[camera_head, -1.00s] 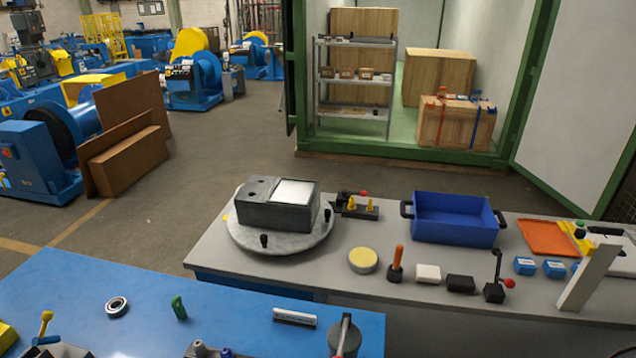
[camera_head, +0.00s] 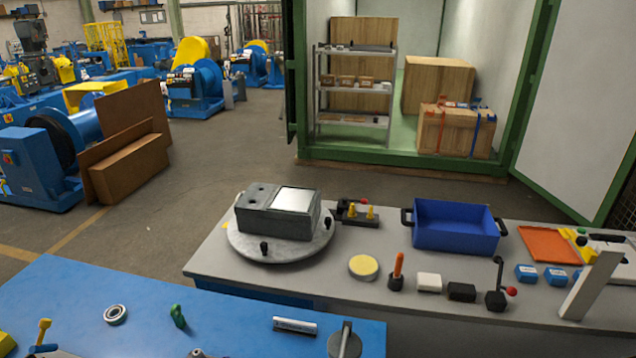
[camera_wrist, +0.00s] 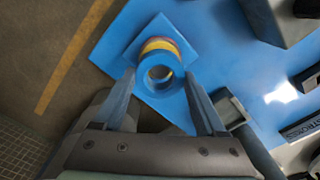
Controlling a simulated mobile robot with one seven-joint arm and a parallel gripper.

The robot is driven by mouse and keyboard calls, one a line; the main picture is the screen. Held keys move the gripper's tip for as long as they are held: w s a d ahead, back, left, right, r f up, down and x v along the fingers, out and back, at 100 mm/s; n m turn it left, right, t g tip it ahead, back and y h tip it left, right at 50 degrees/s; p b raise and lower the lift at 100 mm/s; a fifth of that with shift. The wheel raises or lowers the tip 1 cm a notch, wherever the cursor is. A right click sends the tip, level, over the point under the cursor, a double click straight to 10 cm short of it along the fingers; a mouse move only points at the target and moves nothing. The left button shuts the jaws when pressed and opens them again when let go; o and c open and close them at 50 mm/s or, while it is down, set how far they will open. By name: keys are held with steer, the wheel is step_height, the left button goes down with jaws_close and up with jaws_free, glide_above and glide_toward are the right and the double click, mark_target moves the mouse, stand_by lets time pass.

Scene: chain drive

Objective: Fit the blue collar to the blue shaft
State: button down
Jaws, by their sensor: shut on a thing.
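In the wrist view my gripper (camera_wrist: 160,76) has its two fingers on either side of a blue collar (camera_wrist: 160,88) and is shut on it. The collar is a short blue ring, seen with its open bore toward the camera. Just beyond it is a round part with yellow and red bands (camera_wrist: 160,44), standing over a blue square plate (camera_wrist: 136,48). A little yellow and red shows through the bore. The blue shaft cannot be made out clearly, and I cannot tell whether the collar is around it or only above it. My gripper is not in the head view.
The blue bench (camera_head: 80,290) carries a metal ring (camera_head: 115,314), a green part (camera_head: 177,315) and a marked bar (camera_head: 295,326). Behind it, a grey bench holds a round turntable (camera_head: 280,247) and a blue bin (camera_head: 455,235). Dark blocks (camera_wrist: 280,20) stand right of the plate.

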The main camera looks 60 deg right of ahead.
steer(key=shift+f+b, duration=1.4)
steer(key=shift+f, duration=0.55)
jaws_free()
step_height(320, 180, up, 13)
steer(key=b, duration=0.1)
stand_by(0.6)
